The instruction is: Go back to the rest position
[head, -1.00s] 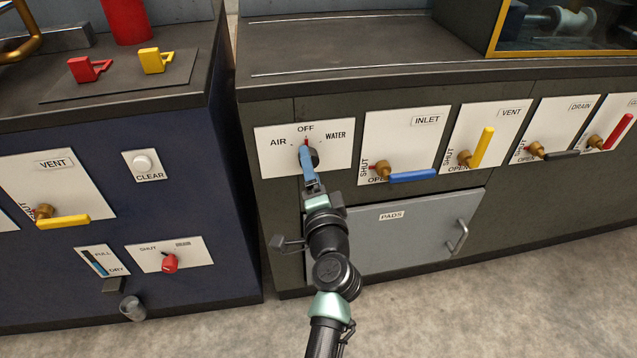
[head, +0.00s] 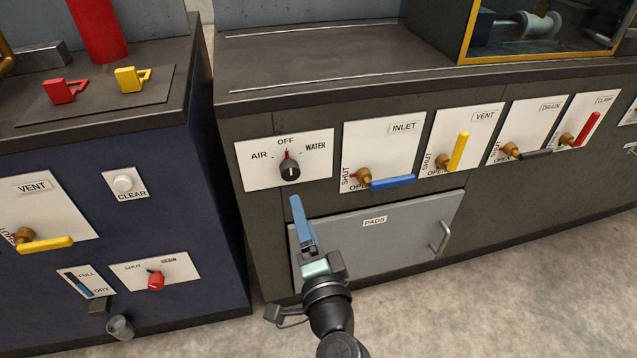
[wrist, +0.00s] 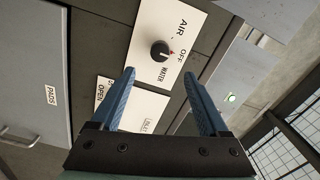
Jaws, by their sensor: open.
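My gripper (head: 297,208) is in front of the grey cabinet, just below the selector plate and over the upper left of the PADS door. In the wrist view its two blue fingers (wrist: 158,95) stand apart with nothing between them. The black selector knob (head: 289,169) sits on its white AIR/OFF/WATER plate (head: 257,176), with its red mark at OFF. The knob also shows beyond the fingers in the wrist view (wrist: 160,50), clear of them.
The INLET valve's blue handle (head: 392,181) lies level, right of my gripper. The VENT valve's yellow handle (head: 459,152) stands up. The PADS door (head: 400,232) is closed. The blue cabinet (head: 215,230) stands at left. Open floor (head: 500,310) lies in front.

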